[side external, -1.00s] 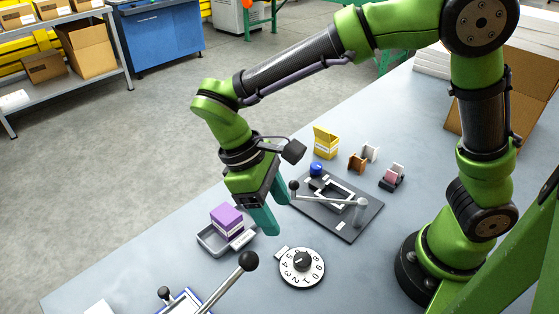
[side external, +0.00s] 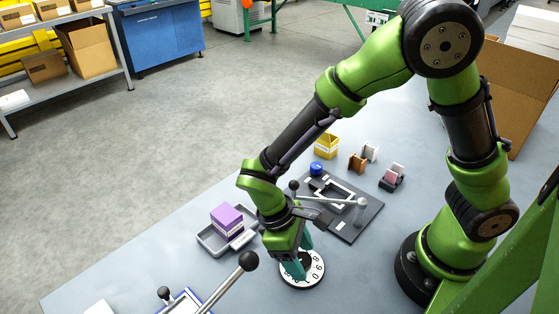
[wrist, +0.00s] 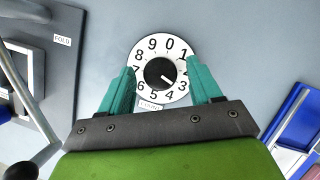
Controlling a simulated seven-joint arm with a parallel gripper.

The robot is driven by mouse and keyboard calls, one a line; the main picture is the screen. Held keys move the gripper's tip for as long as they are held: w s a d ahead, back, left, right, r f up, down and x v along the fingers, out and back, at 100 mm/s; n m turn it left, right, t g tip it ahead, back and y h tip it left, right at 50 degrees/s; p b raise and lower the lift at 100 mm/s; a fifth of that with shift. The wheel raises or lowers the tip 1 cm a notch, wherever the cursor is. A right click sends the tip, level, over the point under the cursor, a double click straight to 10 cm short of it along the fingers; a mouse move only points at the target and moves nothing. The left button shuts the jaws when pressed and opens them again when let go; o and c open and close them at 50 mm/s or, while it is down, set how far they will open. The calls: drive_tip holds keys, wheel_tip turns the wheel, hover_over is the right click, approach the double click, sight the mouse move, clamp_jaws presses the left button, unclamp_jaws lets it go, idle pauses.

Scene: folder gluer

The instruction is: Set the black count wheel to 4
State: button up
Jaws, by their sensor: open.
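The count wheel is a white numbered dial (wrist: 153,54) with a black knob (wrist: 160,73) at its centre. A pale mark on the knob points to the lower right, roughly toward the 3. The 4 sits just below that, and a "COUNT" label (wrist: 150,106) lies under the dial. In the side view the dial (side external: 314,280) is partly hidden by my fingers. My gripper (wrist: 159,66) is open, its teal fingers on the left and right of the knob in the wrist view, apart from it. The right finger covers part of the 2.
A dark "FOLD" plate (side external: 345,228) with a metal lever stands behind the dial. A grey tray (side external: 211,239) with a purple box (side external: 227,218) is to the left. A black-balled lever (side external: 249,261) rises at the front left. The table to the dial's right is clear.

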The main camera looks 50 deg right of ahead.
drive_tip(key=shift+c, duration=0.2)
drive_tip(key=c, duration=1)
drive_tip(key=shift+m, duration=0.3)
drive_tip(key=m+y, duration=0.1)
drive_tip(key=m, duration=0.1)
drive_tip(key=shift+w+d+m, duration=0.1)
drive_tip(key=shift+m, duration=0.2)
drive_tip(key=shift+d+m+y, duration=0.1)
drive_tip(key=shift+m+y, duration=0.7)
drive_tip(key=shift+m, duration=1)
drive_tip(key=o, duration=1)
